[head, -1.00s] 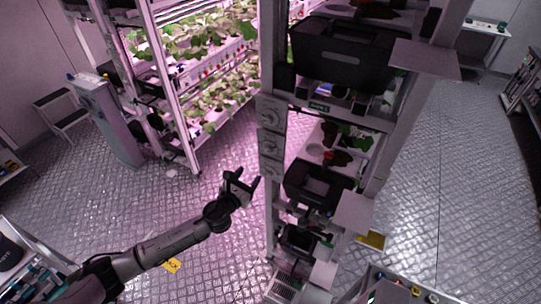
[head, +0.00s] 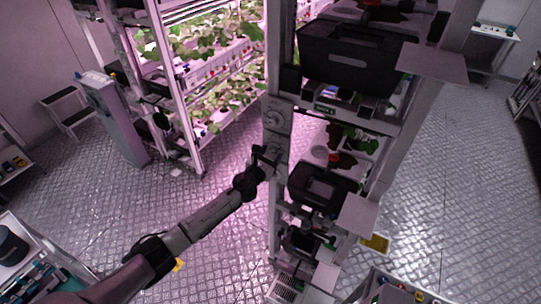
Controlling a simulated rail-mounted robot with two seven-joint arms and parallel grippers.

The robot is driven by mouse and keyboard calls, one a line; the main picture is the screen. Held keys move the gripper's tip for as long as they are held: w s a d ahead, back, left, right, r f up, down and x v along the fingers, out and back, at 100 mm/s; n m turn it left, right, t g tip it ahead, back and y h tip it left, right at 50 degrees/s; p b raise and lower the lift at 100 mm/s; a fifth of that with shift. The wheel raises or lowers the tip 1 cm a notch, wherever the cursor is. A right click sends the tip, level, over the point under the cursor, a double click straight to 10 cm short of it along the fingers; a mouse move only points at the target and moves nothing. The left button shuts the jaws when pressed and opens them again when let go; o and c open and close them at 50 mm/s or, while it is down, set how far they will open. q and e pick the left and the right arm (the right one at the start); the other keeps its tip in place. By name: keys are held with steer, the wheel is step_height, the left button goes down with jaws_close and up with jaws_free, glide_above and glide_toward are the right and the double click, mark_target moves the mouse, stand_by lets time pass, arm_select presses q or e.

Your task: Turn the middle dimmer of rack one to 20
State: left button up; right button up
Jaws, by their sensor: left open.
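The near rack's grey post (head: 279,215) carries a column of dimmer plates facing left. One round dimmer (head: 274,119) shows clearly on the upper part of the post. The plate just below it is partly hidden by my left gripper, and I cannot read any dial setting. My left gripper (head: 266,156) is open, right at the post, with its fingers at the height of that lower plate. I cannot tell whether the fingers touch a dimmer. My right gripper is not in view.
The near rack holds a black crate (head: 357,55) above and a smaller black box (head: 322,184) below. Shelf plates jut out at its right. A lit plant rack (head: 175,95) stands behind left, with a step stool (head: 68,115) beyond. Metal floor (head: 440,190) lies open at right.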

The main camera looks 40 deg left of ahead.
arm_select(q)
steer(key=c, duration=0.9)
